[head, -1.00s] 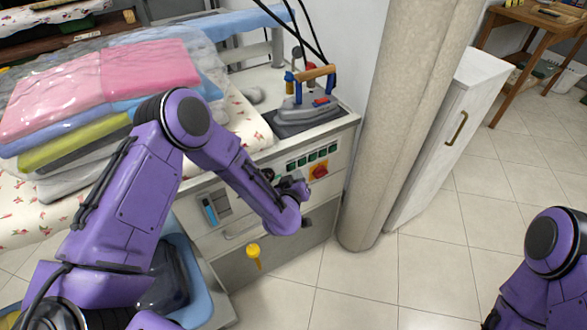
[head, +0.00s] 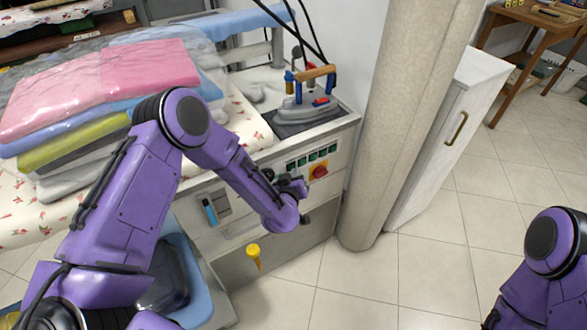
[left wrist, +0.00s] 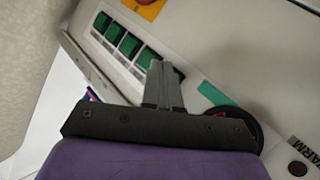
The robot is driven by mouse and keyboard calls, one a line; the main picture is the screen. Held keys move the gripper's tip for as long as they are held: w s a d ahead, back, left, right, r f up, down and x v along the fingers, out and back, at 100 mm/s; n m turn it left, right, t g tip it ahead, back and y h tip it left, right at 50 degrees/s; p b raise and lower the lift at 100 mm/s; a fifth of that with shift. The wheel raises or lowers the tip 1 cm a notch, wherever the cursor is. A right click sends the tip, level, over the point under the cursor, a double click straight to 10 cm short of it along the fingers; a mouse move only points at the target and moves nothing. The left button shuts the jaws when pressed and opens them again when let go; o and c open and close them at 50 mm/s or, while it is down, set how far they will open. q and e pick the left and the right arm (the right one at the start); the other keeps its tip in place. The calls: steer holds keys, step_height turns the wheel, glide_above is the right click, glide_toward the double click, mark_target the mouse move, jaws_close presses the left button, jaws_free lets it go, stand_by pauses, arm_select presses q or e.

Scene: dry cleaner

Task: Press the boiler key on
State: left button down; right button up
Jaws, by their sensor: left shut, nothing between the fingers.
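The control panel of the ironing station carries a row of several green keys (head: 307,158), which also show in the left wrist view (left wrist: 123,39). I cannot read which one is the boiler key. My left gripper (left wrist: 166,68) is shut and empty, its fingers together. In the left wrist view the fingertips are beside the nearest green key (left wrist: 148,57) at the end of the row, overlapping its edge. I cannot tell whether they touch it. In the head view the left gripper (head: 302,186) is in front of the panel, below and left of the keys.
A red rotary switch on a yellow plate (head: 318,171) is just below the keys. An iron (head: 309,98) stands on the station top. Bagged folded laundry (head: 100,90) is at left. A pillar (head: 400,110) stands close to the panel's right. My right arm (head: 548,265) is at lower right.

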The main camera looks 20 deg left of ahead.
stand_by(0.6)
arm_select(q)
steer(key=shift+s+d, duration=0.25)
steer(key=shift+d, duration=0.1)
steer(key=shift+s+d+p, duration=0.2)
steer(key=shift+s+d, duration=0.75)
steer(key=shift+d, duration=0.25)
steer(key=shift+s+d+p, duration=0.2)
steer(key=shift+s+d, duration=0.7)
steer(key=shift+d, duration=0.25)
steer(key=s+a+f+g, duration=0.3)
steer(key=s+f, duration=0.2)
steer(key=s, duration=0.3)
steer(key=s+a+f+g, duration=0.2)
steer(key=s+f+g, duration=0.1)
steer(key=s+f, duration=0.4)
steer(key=s+a+g, duration=0.2)
steer(key=s+a, duration=0.2)
steer(key=s, duration=0.5)
steer(key=s+a+g, duration=0.3)
steer(key=s+a, duration=0.2)
steer(key=s, duration=0.4)
steer(key=shift+f+y, duration=0.4)
steer(key=shift+f, duration=0.05)
